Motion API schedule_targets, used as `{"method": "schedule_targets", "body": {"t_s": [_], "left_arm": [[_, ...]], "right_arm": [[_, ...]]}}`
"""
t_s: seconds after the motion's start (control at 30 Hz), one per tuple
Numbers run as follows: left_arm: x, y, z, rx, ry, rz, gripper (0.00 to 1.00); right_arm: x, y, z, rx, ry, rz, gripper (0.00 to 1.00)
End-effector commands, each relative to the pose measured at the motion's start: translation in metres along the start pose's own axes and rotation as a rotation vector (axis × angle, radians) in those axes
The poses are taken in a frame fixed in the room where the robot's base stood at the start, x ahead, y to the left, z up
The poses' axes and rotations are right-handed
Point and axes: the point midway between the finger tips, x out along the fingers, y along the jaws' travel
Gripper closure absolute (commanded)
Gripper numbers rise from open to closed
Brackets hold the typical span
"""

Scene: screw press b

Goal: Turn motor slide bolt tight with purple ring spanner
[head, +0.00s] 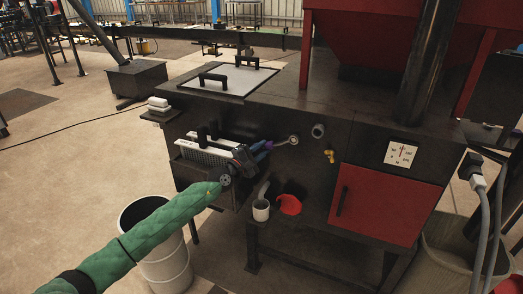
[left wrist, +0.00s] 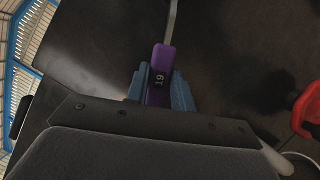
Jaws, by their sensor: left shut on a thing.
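My left gripper (head: 250,153), at the end of the green-sleeved arm, is shut on the purple ring spanner (head: 264,146) in front of the dark machine face. In the left wrist view the spanner's purple handle (left wrist: 160,78), marked 19, sits between the two blue fingers, and its metal shank runs up out of the picture. In the head view the shank points right to a round ring end (head: 293,139) at the machine face. The motor slide bolt is not clearly seen there; I cannot tell whether the ring is seated around it. My right gripper is not in view.
A yellow fitting (head: 329,156) and red door (head: 385,207) are to the right. A drum (head: 164,262) stands below my arm.

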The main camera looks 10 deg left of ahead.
Motion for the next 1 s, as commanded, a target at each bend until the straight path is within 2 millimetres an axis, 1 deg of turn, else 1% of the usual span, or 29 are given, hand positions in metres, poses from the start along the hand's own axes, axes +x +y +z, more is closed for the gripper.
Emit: {"method": "schedule_targets", "body": {"t_s": [0.03,0.1,1.0], "left_arm": [[0.001,0.005,0.001,0.011,0.000,-0.004,1.00],[0.001,0.008,0.002,0.029,0.000,-0.011,1.00],[0.003,0.036,0.007,0.255,-0.002,-0.105,1.00]], "right_arm": [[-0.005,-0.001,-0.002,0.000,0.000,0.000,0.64],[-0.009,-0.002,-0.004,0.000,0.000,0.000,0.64],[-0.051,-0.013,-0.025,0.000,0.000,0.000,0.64]]}}
